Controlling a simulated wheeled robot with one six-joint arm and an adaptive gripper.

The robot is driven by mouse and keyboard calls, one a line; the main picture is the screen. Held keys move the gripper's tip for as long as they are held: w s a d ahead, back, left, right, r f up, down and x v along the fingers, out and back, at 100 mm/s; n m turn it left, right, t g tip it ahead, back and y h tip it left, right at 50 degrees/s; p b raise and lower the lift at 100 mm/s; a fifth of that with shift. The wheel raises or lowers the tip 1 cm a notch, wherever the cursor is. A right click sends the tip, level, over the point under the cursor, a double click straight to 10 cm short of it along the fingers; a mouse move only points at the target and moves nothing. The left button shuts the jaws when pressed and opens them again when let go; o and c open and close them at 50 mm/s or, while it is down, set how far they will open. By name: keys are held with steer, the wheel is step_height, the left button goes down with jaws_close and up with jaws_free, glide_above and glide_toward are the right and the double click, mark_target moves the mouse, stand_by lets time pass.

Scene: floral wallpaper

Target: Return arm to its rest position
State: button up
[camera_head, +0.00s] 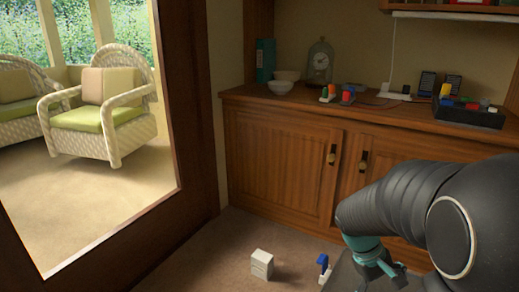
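My arm fills the lower right of the head view, dark grey with a round light-rimmed joint cover. It bends down in front of the cabinet. My gripper (375,268), dark with teal parts, is at the lower end of the arm, low near the bottom edge. Its fingertips are not clear, so I cannot tell whether it is open or shut. A small blue and white object (323,266) shows just left of it; I cannot tell whether they touch.
A white box (262,264) sits on the carpet. A doorway at left shows wicker chairs (105,100). Carpet is clear left of the box.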

steer(key=s+a+r+m+t+y+p, duration=0.1)
steer(key=s+a+r+t+y+p, duration=0.1)
steer(key=s+a+r+t, duration=0.2)
steer(key=s+a+r+m+t+y+p, duration=0.2)
steer(key=s+a+r+t+y, duration=0.1)
steer(key=a+r, duration=0.7)
step_height(320, 180, up, 3)
steer(key=shift+s+a+r+t+p, duration=0.25)
steer(key=shift+s+t, duration=0.35)
steer(key=shift+s, duration=0.5)
